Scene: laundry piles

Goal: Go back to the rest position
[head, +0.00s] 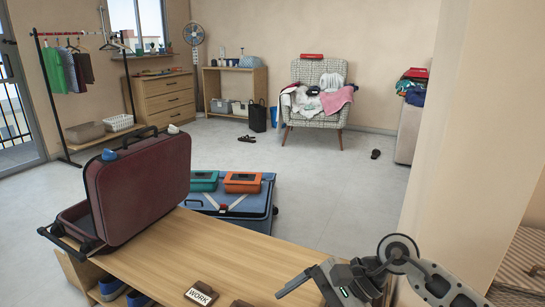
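My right gripper (305,285) is at the lower right in the head view, over the near right part of the wooden bench (215,250). Its arm comes in from the right edge. A grey finger points to the lower left, and the rest of the gripper is turned so that I cannot tell whether it is open or shut. No held object shows at it. My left gripper is not in view.
An open maroon suitcase (140,190) stands on the bench's left end. A "WORK" block (201,294) lies near the front edge. Behind the bench is a blue case (245,201) with teal (203,181) and orange (243,182) boxes. A wall (480,130) closes the right.

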